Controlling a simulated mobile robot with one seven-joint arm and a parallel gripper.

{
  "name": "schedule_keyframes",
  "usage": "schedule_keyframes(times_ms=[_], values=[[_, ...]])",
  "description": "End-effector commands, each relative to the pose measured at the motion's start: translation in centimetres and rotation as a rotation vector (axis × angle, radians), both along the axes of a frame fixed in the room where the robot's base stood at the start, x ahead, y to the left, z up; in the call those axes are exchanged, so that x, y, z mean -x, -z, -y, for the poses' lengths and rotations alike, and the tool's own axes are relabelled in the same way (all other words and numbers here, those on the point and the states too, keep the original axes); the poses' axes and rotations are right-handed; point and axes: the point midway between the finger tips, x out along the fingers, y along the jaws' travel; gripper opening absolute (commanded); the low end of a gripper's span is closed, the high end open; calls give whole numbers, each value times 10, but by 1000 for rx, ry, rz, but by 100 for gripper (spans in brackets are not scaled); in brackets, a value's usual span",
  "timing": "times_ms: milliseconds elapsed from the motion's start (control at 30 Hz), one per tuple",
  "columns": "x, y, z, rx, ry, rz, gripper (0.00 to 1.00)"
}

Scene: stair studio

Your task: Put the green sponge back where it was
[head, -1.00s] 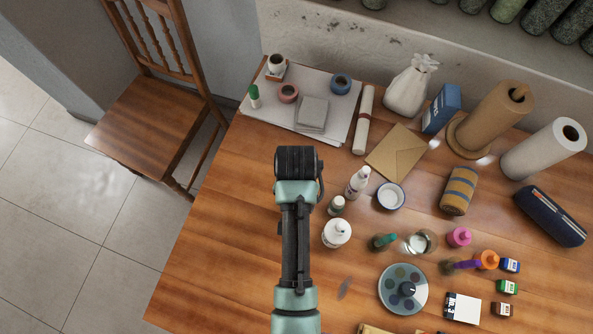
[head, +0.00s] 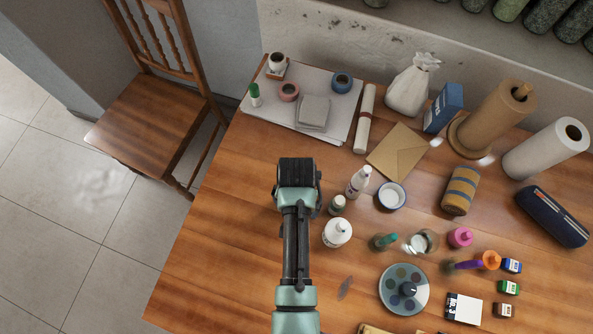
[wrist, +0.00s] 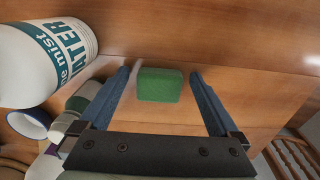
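The green sponge (wrist: 160,85) is a small block on the wooden table in the wrist view. It lies between the lines of my two fingers, with a gap on each side, so neither finger touches it. My gripper (wrist: 160,72) is open and empty. In the head view my gripper (head: 297,172) is over the left part of the table, seen from above, and its fingers are hidden. The sponge does not show in the head view; the arm hides that spot.
A white mist bottle (wrist: 45,60) stands close by in the wrist view. Small bottles (head: 337,233), a white cup (head: 391,196) and a palette (head: 403,289) are right of the arm. Paper with grey sheets (head: 313,111) lies behind. Table left of the arm is clear.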

Motion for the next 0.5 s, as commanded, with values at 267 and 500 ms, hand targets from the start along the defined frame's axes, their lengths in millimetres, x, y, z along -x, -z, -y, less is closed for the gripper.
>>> schedule_keyframes(times_ms=[267, 500], values=[[0, -1, 0, 0, 0, 0, 98], [-1, -30, 0, 0, 0, 3, 98]])
